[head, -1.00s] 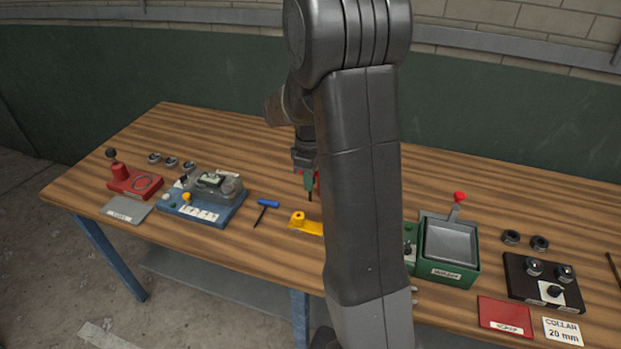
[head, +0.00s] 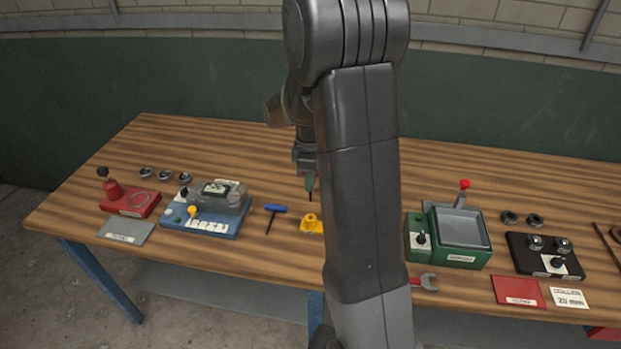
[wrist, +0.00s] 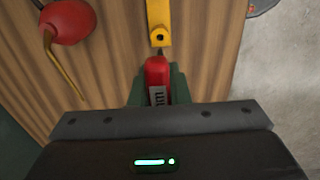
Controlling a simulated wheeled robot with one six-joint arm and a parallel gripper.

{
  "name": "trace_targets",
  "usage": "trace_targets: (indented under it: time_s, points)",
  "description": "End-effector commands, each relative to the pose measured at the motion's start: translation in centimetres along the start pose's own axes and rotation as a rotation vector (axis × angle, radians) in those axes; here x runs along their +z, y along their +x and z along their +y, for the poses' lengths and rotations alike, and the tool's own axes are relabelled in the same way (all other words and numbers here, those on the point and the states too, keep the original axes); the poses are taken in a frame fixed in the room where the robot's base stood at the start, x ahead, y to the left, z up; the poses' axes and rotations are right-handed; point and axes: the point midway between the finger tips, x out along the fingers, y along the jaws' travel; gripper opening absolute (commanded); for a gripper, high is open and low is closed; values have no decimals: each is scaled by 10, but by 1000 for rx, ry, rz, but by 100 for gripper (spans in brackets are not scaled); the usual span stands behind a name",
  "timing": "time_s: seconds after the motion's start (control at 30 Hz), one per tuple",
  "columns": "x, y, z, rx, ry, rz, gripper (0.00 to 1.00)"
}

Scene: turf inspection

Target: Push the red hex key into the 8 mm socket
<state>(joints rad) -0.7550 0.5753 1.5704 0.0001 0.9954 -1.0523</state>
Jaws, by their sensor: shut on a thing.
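My gripper (wrist: 157,92) has green fingers shut on the red hex key (wrist: 156,72), whose red handle shows between them in the wrist view. In the head view my gripper (head: 309,183) hangs above the bench, partly behind my arm, with a thin dark tip below it. A yellow socket block (wrist: 158,15) with a dark round hole lies just ahead of the red handle in the wrist view. The yellow block also shows in the head view (head: 310,224), below the gripper and partly covered by my arm. I cannot read its size, and the key's tip is apart from it.
A blue-handled hex key (head: 275,209) lies left of the yellow block. A blue fixture (head: 205,222) and a red fixture (head: 130,204) stand farther left. A green box (head: 460,234) and a wrench (head: 427,282) are right of my arm. A red oil can (wrist: 68,20) shows in the wrist view.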

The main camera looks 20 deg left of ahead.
Motion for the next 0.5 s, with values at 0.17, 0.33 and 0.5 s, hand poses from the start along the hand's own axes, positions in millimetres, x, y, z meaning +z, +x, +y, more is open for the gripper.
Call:
trace_targets:
  time_s: [0.17,0.33,0.5]
  points:
    - [0,12,0,-1,0,-1,0]
    - [0,28,0,-1,0,-1,0]
    - [0,45,0,-1,0,-1,0]
